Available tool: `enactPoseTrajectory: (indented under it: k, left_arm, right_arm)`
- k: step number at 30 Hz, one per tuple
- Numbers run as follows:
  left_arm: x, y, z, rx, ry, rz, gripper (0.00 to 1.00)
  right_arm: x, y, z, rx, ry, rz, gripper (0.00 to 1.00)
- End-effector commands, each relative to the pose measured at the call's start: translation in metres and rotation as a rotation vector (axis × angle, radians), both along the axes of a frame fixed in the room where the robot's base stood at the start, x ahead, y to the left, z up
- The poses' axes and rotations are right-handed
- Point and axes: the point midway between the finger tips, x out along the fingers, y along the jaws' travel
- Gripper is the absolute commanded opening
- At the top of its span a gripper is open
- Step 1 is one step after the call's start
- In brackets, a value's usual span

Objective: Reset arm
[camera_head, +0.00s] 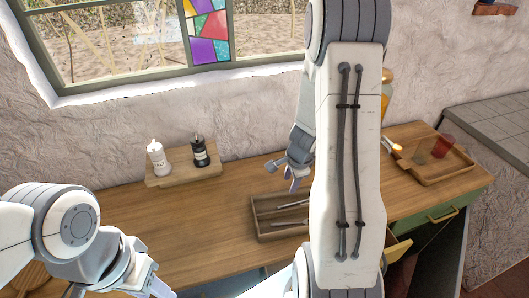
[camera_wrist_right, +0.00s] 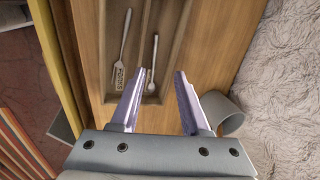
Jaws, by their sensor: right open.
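My right arm crosses the middle of the head view, and its gripper (camera_head: 293,178) hangs above the wooden counter near the back wall. In the right wrist view the right gripper (camera_wrist_right: 156,76) is open, with nothing between its pale purple fingers. Beyond the fingers is a wooden utensil tray (camera_head: 262,236) holding a slotted utensil (camera_wrist_right: 119,72) and a second slim utensil (camera_wrist_right: 152,65). My left gripper (camera_head: 125,277) is at the bottom left of the head view, partly cut off; its jaw state is unclear.
A white bottle (camera_head: 157,158) and a black bottle (camera_head: 199,152) stand on a small wooden stand (camera_head: 180,178) by the wall. At the right a wooden tray (camera_head: 452,174) holds a red cup (camera_head: 443,146). A grey cup-like object (camera_wrist_right: 228,114) lies beside the right finger. The counter's left-centre is clear.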

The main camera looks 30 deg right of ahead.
Motion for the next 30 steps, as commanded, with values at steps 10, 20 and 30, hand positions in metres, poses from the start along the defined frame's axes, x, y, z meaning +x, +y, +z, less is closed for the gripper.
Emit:
enactPoseTrajectory:
  k: [10, 20, 30]
  left_arm:
    - [0.0, 0.0, -0.006, 0.0, 0.0, 0.0, 0.45]
    - [0.0, 0.0, -0.034, 0.0, 0.0, 0.001, 0.45]
    - [0.0, 0.0, -0.055, 0.0, 0.0, 0.001, 0.45]
  right_arm:
    - [0.013, 0.038, 0.012, 0.002, -0.013, 0.175, 0.46]
    - [-0.031, 0.247, 0.071, -0.029, -0.021, 1.278, 0.46]
    - [-0.161, 0.315, 0.098, -0.175, 0.04, 2.24, 0.46]
